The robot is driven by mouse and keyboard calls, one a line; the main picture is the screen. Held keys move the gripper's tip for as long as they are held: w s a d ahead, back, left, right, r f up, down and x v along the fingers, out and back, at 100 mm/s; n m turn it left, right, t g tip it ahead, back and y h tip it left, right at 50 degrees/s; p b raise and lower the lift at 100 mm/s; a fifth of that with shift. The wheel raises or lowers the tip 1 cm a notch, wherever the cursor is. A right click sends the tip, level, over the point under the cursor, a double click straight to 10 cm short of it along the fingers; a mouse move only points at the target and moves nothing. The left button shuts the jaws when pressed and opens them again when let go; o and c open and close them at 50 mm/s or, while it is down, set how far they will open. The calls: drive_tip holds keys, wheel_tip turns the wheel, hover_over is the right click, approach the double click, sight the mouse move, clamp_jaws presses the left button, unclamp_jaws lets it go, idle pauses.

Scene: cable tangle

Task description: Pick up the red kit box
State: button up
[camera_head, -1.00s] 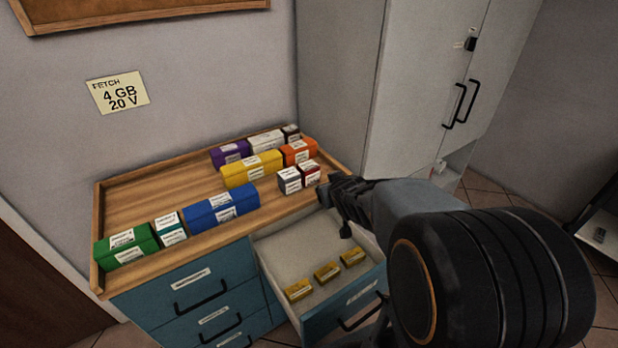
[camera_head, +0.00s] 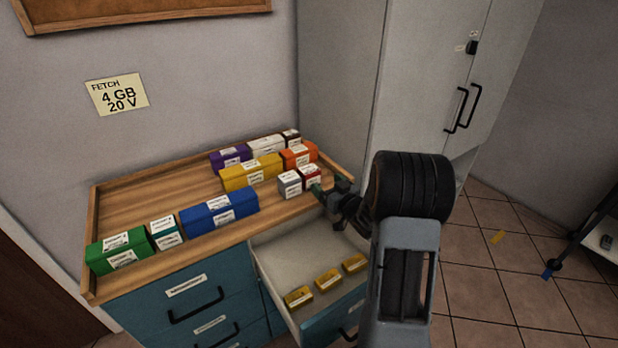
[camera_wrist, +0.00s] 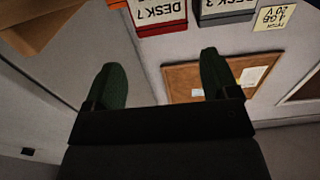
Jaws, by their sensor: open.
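The red kit box (camera_head: 311,177) is a small box with a white label, at the right end of the wooden tray top, right beside a grey box (camera_head: 289,184). In the wrist view the red box (camera_wrist: 160,24) shows at the top edge, labelled "DESK 7" and partly cut off. My gripper (camera_head: 320,191) is open just to the right of and in front of the red box. In the wrist view my gripper (camera_wrist: 162,82) has its two green fingertips spread apart and nothing between them. The red box lies beyond the tips, within their sideways span.
An orange box (camera_head: 299,155) stands behind the red one. Yellow (camera_head: 252,173), blue (camera_head: 219,210), green and purple boxes share the tray. Below, an open drawer (camera_head: 290,262) holds several small yellow boxes. A grey cabinet (camera_head: 340,90) stands behind.

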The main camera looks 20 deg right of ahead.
sight(314, 173)
drive_tip(key=shift+w+a+f+p, duration=0.15)
drive_tip(key=shift+w+a, duration=0.15)
drive_tip(key=shift+w, duration=0.95)
drive_tip(key=shift+w+a+r+p, duration=0.15)
drive_tip(key=shift+w+a, duration=0.15)
drive_tip(key=shift+w, duration=0.95)
drive_tip(key=shift+w+a+f+p, duration=0.15)
drive_tip(key=shift+w+a, duration=0.15)
drive_tip(key=shift+w, duration=0.95)
drive_tip(key=shift+c, duration=0.2)
drive_tip(key=c, duration=0.7)
drive_tip(key=shift+c, duration=0.5)
